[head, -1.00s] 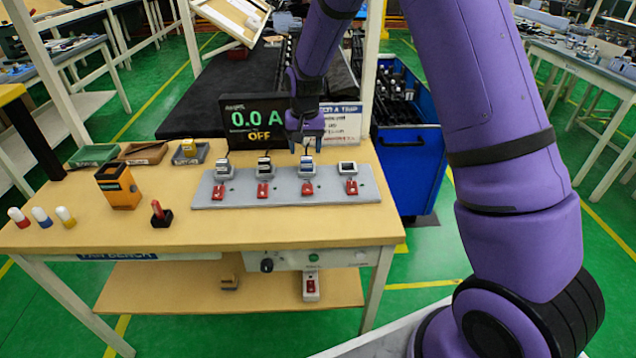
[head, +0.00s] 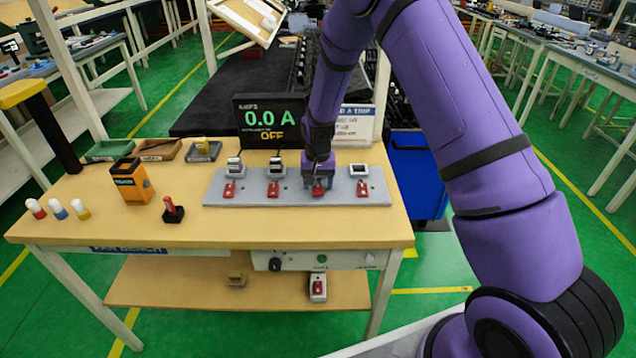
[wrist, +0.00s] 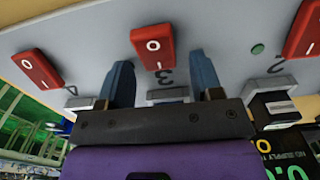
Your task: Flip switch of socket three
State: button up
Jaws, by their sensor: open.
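The grey socket strip (head: 215,198) lies on the bench with a row of red rocker switches. The switch of socket three (head: 318,187) is partly hidden by my gripper (head: 318,182) in the head view. In the wrist view this red switch (wrist: 153,47), marked O and I, sits by a printed 3. My gripper (wrist: 164,80) is open, its two blue fingers on either side of and just short of the switch. I cannot tell whether they touch the strip. Neighbouring switches are the leftmost one (wrist: 37,69) and socket two's (wrist: 302,28) in the wrist view.
A display (head: 268,122) behind the strip reads 0.0 A and OFF. The bench front is clear.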

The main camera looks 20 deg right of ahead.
jog(key=shift+f, duration=0.2)
jog(key=c, duration=0.9)
jog(key=shift+s+a+r+t+h, duration=0.15)
jog(key=shift+s+t+h, duration=0.15)
jog(key=shift+t, duration=0.6)
jog(key=shift+c, duration=0.2)
jog(key=shift+s+r+t+h, duration=0.15)
jog(key=shift+t+h, duration=0.25)
jog(key=shift+t, duration=1)
